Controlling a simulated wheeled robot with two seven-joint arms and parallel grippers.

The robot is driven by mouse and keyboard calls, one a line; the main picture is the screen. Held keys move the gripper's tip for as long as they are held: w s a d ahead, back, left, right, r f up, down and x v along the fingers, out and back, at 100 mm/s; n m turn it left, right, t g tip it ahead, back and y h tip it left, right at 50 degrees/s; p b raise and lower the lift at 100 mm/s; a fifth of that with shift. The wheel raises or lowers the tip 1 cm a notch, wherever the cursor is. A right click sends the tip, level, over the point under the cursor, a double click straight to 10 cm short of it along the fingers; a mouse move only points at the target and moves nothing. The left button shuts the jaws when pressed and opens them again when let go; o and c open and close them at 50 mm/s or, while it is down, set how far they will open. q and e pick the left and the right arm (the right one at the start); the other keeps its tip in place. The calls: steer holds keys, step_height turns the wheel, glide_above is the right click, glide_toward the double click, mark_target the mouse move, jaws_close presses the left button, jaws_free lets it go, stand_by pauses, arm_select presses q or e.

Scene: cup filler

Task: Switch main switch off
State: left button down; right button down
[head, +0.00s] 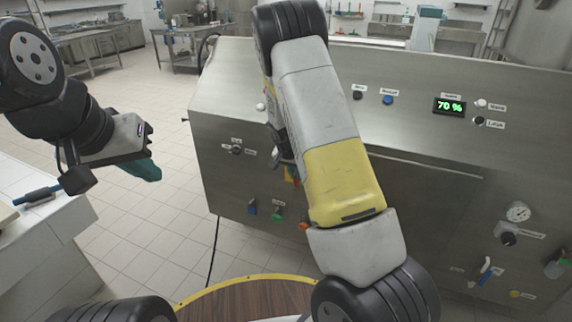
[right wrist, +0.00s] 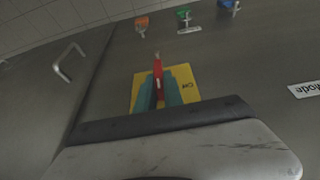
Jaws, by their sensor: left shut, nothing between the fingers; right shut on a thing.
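The main switch is a red handle (right wrist: 158,68) on a square yellow plate (right wrist: 139,92) on the machine's steel front. In the right wrist view my right gripper (right wrist: 164,84) has its teal fingers on either side of the red handle and is shut on it. The handle points up in that view, its tip showing above the fingers. In the head view my right arm hides most of the switch; only a bit of red and yellow (head: 291,175) shows. My left gripper (head: 143,170) is shut and empty, in the air left of the machine.
Blue (head: 252,207) and green (head: 277,213) valve handles sit below the switch; an orange handle (right wrist: 142,22) is beside them. The panel has a 70 % display (head: 450,106) and several knobs. A white counter (head: 60,235) stands at left. Floor between it and the machine is clear.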

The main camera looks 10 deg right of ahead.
steer(key=g+h, duration=0.1)
steer(key=n+g+h, duration=0.1)
steer(key=h, duration=0.1)
steer(key=shift+w+a+f, duration=0.1)
steer(key=shift+w+a, duration=0.1)
steer(key=shift+a, duration=0.1)
steer(key=n+g+h, duration=0.1)
steer(key=h, duration=0.2)
steer(key=n+g+h, duration=0.1)
steer(key=g+h, duration=0.1)
steer(key=h, duration=0.2)
steer(key=f+n+g+h, duration=0.1)
steer(key=g+h, duration=0.1)
steer(key=h, duration=0.2)
steer(key=shift+w+a+f, duration=0.1)
steer(key=shift+w+a, duration=0.05)
steer(key=shift+a, duration=0.1)
steer(key=shift+n+h, duration=0.3)
steer(key=shift+h, duration=0.2)
steer(key=c, duration=1.5)
jaws_free()
steer(key=shift+o, duration=0.2)
steer(key=shift+a, duration=0.1)
